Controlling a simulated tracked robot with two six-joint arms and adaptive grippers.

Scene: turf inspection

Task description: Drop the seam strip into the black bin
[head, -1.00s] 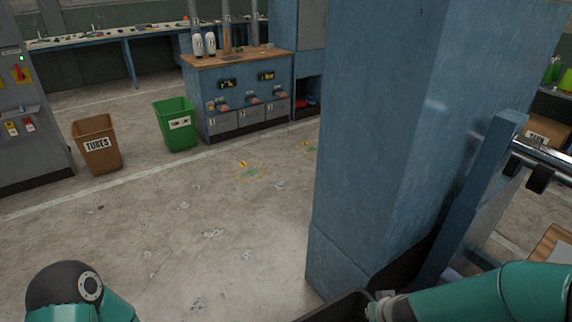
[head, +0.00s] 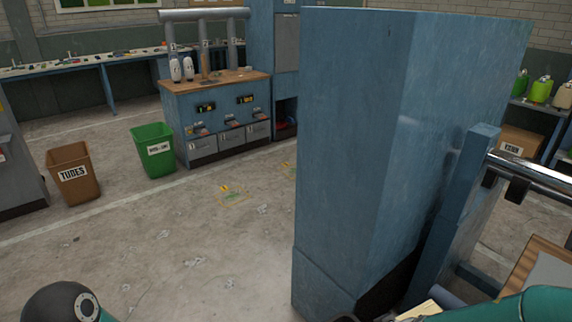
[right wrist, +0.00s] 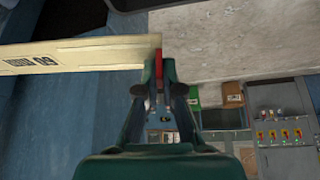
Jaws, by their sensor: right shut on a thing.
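The seam strip (right wrist: 80,55) is a long, flat cream bar with dark lettering, running left from my right gripper in the right wrist view. My right gripper (right wrist: 158,65) is shut on its right end, where a red piece shows between the fingers. A small cream piece, apparently the strip (head: 420,311), shows at the bottom edge of the head view, left of my right arm. I cannot make out the black bin clearly; only a dark sliver shows near the bottom edge by the blue pillar. My left gripper is outside the view.
A tall blue pillar (head: 350,160) stands close in front, with a blue post (head: 460,205) and metal rail (head: 530,178) on its right. A brown TUBES bin (head: 75,175) and a green bin (head: 153,150) stand beyond open floor, near a blue workbench (head: 215,110).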

